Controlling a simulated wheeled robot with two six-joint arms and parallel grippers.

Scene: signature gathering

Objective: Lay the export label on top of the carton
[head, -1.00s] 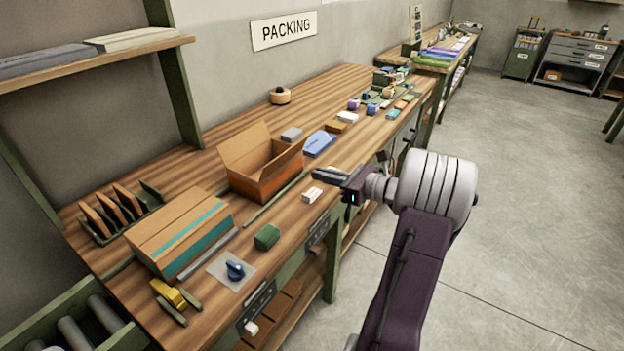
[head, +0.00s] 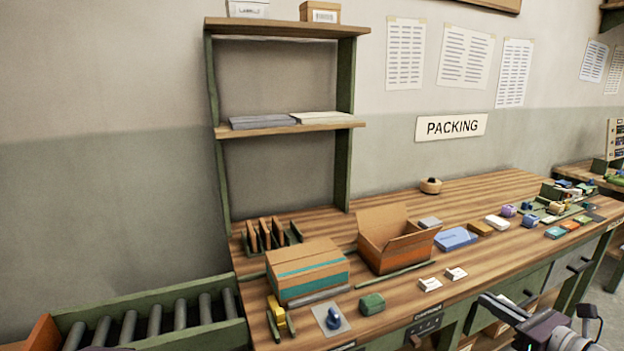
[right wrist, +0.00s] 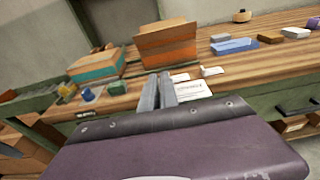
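Two small white pieces with printed marks lie near the bench's front edge, a left one (head: 430,285) and a right one (head: 456,273). I cannot read which is the export label. A closed carton with a teal stripe (head: 308,272) stands at the left. An open carton with an orange stripe (head: 392,243) stands right of it, flaps up. My right gripper (head: 488,301) is in front of the bench edge, right of the white pieces. In the right wrist view its fingers (right wrist: 159,80) are close together, with nothing visible between them.
A green block (head: 372,304), a blue-handled stamp on a pad (head: 333,319) and a yellow tape tool (head: 277,312) lie near the front left. A blue pack (head: 455,239) and small items lie to the right. A roller conveyor (head: 155,320) is at the left.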

